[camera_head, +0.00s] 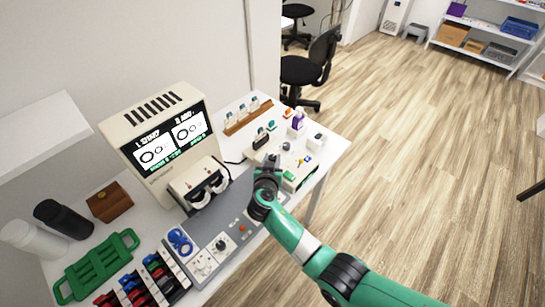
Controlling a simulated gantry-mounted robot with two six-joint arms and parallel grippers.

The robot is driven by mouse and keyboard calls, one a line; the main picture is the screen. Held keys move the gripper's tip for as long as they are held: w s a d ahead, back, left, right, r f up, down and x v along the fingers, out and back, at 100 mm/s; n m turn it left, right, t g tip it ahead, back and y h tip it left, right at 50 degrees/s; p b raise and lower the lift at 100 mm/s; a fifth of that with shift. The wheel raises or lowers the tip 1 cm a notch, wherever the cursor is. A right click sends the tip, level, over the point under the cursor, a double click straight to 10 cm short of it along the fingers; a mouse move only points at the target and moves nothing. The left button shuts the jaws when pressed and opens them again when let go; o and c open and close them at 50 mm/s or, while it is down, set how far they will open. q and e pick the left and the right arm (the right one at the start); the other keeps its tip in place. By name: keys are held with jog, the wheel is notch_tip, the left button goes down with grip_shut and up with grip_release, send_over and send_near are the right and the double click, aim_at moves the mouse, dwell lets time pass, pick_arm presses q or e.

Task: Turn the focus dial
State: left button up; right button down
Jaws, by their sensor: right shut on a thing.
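My right gripper (271,161) comes in on a green arm from the lower right. It is shut, over the far end of the grey console (210,224) beside a beige box (300,174). What its fingers hold is hidden behind them. A black knob (221,244) stands on a white plate on the console's near part, apart from the gripper. I cannot tell which control is the focus dial. My left gripper is not in view.
The eye test machine (140,118) with two lit screens and a white viewer (203,187) stands left of my gripper. A green tray (97,266), brown box (110,202), dark bottle (63,219) and blue-handled item (180,242) crowd the near left. Open floor lies right.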

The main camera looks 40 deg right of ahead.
jog(key=shift+f, duration=0.15)
jog(key=c, duration=0.6)
grip_release()
